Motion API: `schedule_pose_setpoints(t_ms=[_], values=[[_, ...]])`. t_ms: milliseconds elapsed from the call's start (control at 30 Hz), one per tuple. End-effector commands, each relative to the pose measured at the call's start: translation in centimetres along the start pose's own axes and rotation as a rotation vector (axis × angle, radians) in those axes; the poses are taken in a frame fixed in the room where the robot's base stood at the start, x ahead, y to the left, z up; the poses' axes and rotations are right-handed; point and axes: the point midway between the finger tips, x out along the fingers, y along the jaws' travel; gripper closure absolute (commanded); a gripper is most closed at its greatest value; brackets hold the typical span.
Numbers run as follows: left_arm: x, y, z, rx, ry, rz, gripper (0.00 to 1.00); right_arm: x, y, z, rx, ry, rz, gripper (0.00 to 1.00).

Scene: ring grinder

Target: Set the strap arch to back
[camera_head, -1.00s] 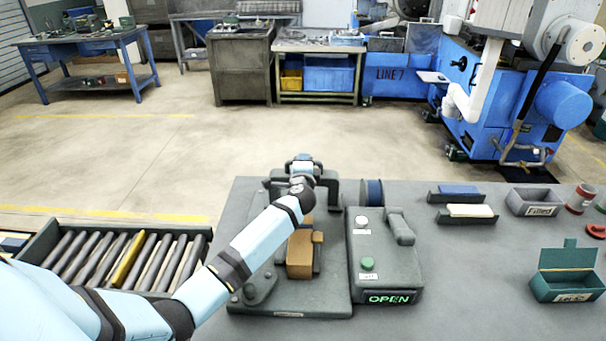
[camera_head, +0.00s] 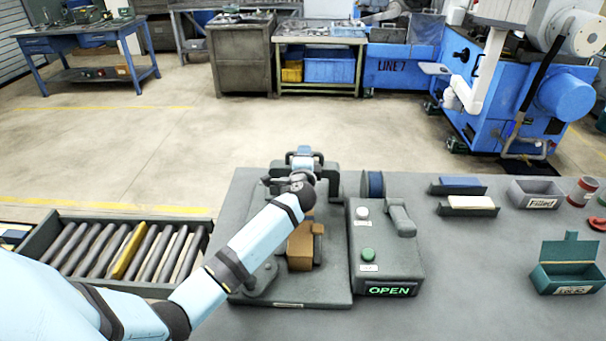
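A grey strapping machine (camera_head: 330,287) stands on the grey table, with an orange-brown block (camera_head: 300,248) on its base plate. Dark parts (camera_head: 332,180) at the machine's back may be the strap arch. My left arm reaches across the machine from the left, and my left gripper (camera_head: 304,160) is at these dark back parts. The wrist hides much of them, and I cannot tell whether the fingers are closed on anything. My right gripper is not in view.
A control box (camera_head: 385,262) with a lit OPEN sign and a blue-banded spool (camera_head: 374,186) are right of the machine. Small trays (camera_head: 467,206), a Filled bin (camera_head: 536,194) and a green box (camera_head: 566,275) are further right. A roller rack (camera_head: 200,262) is at left.

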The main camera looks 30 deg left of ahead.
Motion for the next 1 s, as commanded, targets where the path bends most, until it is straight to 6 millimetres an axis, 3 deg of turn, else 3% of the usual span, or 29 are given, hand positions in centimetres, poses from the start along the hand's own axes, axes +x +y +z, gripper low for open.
schedule_pose_setpoints(t_ms=[200,433,633,1000], values=[[-5.3,0.3,0.0,-0.002,0.002,0.001,0.57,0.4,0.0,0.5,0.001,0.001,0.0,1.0],[-9.4,0.2,0.0,-0.001,0.001,0.001,0.57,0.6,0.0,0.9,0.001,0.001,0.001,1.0],[-10.8,0.0,0.0,-0.001,0.0,0.001,0.57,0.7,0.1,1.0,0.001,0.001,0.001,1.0],[-10.9,0.0,0.0,0.0,0.0,0.0,0.57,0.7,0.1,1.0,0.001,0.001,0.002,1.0]])
